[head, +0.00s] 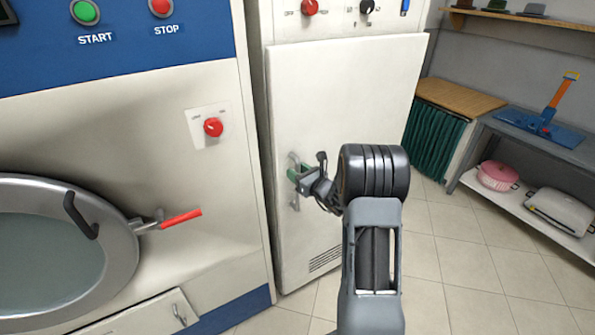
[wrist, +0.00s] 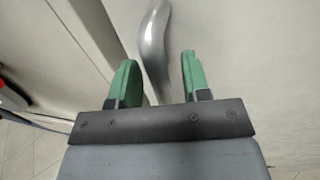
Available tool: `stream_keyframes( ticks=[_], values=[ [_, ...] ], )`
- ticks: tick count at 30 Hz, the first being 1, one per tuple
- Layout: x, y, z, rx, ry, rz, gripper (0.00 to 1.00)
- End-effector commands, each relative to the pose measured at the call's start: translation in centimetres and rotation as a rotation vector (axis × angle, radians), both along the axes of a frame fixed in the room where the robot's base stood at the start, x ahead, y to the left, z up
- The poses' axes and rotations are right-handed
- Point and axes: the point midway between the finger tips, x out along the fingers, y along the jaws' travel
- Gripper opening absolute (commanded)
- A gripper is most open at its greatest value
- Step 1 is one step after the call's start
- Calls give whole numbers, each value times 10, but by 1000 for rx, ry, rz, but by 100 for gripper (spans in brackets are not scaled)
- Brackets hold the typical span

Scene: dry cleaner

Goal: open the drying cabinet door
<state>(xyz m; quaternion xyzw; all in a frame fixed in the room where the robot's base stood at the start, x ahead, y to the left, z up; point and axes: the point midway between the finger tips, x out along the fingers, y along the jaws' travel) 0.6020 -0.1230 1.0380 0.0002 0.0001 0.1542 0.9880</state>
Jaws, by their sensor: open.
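The drying cabinet is the tall white unit in the middle of the head view, with a flat door (head: 345,100) that looks shut or nearly so. Its silver handle (head: 295,203) is upright near the door's left edge, partly hidden by my gripper (head: 298,175). In the wrist view the curved handle (wrist: 154,40) runs between the two green fingers of my gripper (wrist: 159,60). The fingers are open, one on each side of the handle, with a visible gap to at least the right finger. The handle's lower part is hidden behind the gripper body.
A washing machine with a round door (head: 120,250) and a red-handled latch (head: 180,219) stands close at the left. Tiled floor (head: 460,265) is clear between the cabinet and the shelf.

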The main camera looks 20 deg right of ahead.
Motion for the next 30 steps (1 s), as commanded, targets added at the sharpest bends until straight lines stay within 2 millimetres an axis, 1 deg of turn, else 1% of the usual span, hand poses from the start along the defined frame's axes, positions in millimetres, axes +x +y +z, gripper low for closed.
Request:
stream_keyframes(
  ticks=[9,11,23,30],
  values=[
    [2,1,0,0,0,0,43],
    [2,1,0,0,0,0,39],
    [2,1,0,0,0,1,0],
    [2,1,0,0,0,1,0]
  ],
)
